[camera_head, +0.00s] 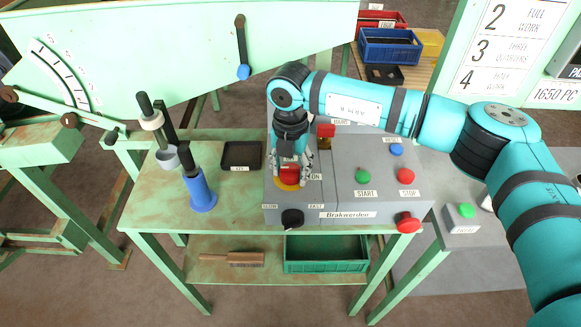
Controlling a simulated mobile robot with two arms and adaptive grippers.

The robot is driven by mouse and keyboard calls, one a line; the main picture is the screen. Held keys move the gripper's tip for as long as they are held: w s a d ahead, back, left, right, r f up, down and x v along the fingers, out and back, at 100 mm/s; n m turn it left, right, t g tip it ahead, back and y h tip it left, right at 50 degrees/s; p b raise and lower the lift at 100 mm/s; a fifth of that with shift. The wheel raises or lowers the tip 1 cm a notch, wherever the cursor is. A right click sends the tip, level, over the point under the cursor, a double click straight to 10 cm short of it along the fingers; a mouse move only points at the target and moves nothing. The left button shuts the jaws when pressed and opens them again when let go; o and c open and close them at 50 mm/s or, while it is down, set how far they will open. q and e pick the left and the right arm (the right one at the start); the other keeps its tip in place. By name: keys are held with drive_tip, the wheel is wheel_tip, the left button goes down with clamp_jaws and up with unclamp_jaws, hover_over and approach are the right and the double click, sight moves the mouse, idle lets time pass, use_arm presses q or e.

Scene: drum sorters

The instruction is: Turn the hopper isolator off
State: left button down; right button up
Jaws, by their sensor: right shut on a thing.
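The hopper isolator is a red rotary handle (289,174) on a yellow round plate (288,185), on the left part of the grey control panel (340,207) labelled "Brakwerden". An "ON" label shows just right of the handle. My right gripper (291,172) points down over the handle and is shut on it. The fingers and wrist hide part of the handle and any other label around it, so I cannot tell its exact setting. My left gripper is not in view.
The panel also carries a green START button (363,176), a red STOP button (406,176), a blue button (396,151), a black knob (292,218) and a red mushroom button (407,222).

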drive_tip(key=shift+c, duration=1.1)
drive_tip(key=shift+f+n+b, duration=0.15)
drive_tip(key=shift+n+b, duration=0.35)
drive_tip(key=shift+b, duration=0.4)
drive_tip(key=n+b, duration=0.5)
drive_tip(key=b, duration=0.1)
drive_tip(key=shift+n+b, duration=0.7)
drive_tip(key=shift+n, duration=0.2)
drive_tip(key=n+b, duration=0.3)
drive_tip(key=n, duration=0.1)
drive_tip(key=shift+n, duration=0.3)
drive_tip(key=n+b, duration=0.1)
drive_tip(key=n, duration=0.3)
drive_tip(key=shift+r+n+b, duration=0.2)
drive_tip(key=shift+n+b, duration=0.1)
drive_tip(key=shift+b, duration=0.05)
drive_tip(key=shift+w, duration=0.1)
drive_tip(key=shift+d, duration=0.1)
drive_tip(key=o, duration=1.2)
drive_tip(key=shift+c, duration=0.2)
